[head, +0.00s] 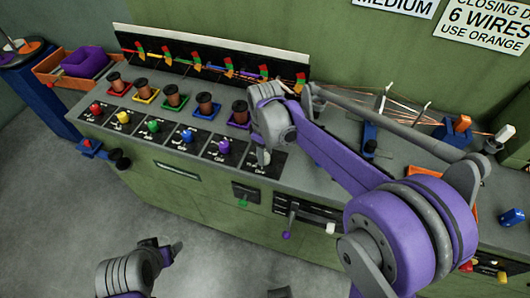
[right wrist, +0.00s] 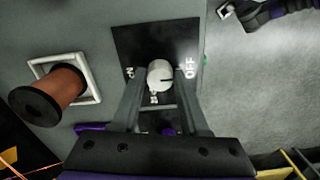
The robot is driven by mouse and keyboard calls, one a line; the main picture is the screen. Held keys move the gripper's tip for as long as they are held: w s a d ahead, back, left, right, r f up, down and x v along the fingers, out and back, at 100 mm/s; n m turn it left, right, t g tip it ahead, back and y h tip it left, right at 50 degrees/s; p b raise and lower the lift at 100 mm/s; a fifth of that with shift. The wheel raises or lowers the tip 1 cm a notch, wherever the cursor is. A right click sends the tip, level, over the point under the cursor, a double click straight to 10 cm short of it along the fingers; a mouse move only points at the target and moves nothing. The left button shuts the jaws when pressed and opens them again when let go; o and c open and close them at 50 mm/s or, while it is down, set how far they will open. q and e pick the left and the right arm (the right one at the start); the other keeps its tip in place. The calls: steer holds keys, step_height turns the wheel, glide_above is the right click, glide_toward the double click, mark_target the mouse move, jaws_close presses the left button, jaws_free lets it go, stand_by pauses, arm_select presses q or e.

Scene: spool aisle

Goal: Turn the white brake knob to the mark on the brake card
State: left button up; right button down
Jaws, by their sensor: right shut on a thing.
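The white brake knob (right wrist: 159,74) sits on a black plate (right wrist: 135,42) in the right wrist view, with lettering around it. OFF is readable at the right; the other marks are partly hidden or too small to read surely. A short dark line shows on the knob's right side. My right gripper (right wrist: 160,88) is shut on the knob, one finger on each side. In the head view the knob (head: 263,158) is partly covered by my right wrist. My left gripper (head: 165,247) hangs empty over the floor; its finger gap is unclear. A wall card (head: 393,5) reading MEDIUM is cut off at the top.
Coloured knobs (head: 154,126) line the bench front, with wire spools (head: 174,96) behind them. A spool (right wrist: 48,95) stands close left of the plate in the wrist view. Another wall sign (head: 486,27) says 6 wires, use orange.

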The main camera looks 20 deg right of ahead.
steer(key=shift+m, duration=0.4)
steer(key=m, duration=0.4)
steer(key=shift+m+b, duration=0.35)
steer(key=shift+m, duration=2.15)
steer(key=shift+c, duration=2.1)
jaws_free()
step_height(320, 180, up, 11)
steer(key=shift+p, duration=0.35)
steer(key=shift+s+f, duration=0.1)
